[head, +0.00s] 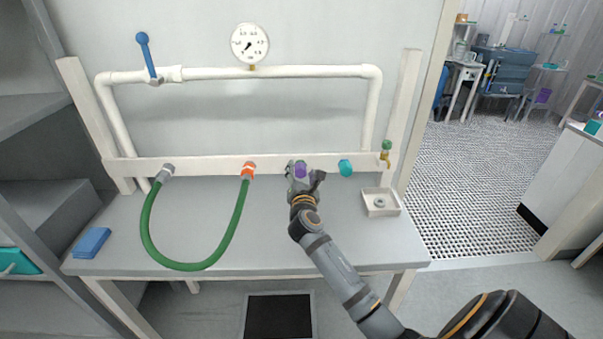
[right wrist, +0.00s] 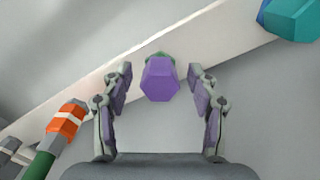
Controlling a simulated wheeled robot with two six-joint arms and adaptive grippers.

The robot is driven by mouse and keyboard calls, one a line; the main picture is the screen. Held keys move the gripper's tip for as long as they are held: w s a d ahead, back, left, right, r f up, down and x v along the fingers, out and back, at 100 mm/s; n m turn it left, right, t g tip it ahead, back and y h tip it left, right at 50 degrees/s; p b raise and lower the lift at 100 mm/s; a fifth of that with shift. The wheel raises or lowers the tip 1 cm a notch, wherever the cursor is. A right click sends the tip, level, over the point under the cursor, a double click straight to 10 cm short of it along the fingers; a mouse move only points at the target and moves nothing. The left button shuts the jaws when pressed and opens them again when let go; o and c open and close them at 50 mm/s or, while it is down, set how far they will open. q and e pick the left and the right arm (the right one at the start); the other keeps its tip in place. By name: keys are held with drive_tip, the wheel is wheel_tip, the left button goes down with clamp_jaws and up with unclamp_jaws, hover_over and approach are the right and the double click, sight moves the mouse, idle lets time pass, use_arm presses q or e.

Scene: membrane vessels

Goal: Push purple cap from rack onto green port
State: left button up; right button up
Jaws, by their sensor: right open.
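The purple cap (head: 300,170) is at the white rail, between the orange fitting and the teal cap. In the right wrist view the purple cap (right wrist: 160,80) faces me, with a bit of green, likely the green port (right wrist: 152,57), showing behind its top edge. Most of that green part is hidden, so I cannot tell how fully the cap sits on it. My right gripper (head: 303,178) is at the cap. In the right wrist view my right gripper (right wrist: 161,92) is open, with a finger on each side of the cap and visible gaps. My left gripper is out of view.
The orange fitting (head: 248,170) with a green hose (head: 197,267) is left of the cap. A teal cap (head: 345,168) is to its right. A white tray (head: 382,210) holding a grey ring and a blue block (head: 91,243) are on the bench (head: 270,240).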

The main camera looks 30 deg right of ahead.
drive_tip(key=shift+s+a+f, duration=0.1)
drive_tip(key=shift+s+a, duration=0.15)
drive_tip(key=shift+s, duration=0.15)
drive_tip(key=v, duration=1.1)
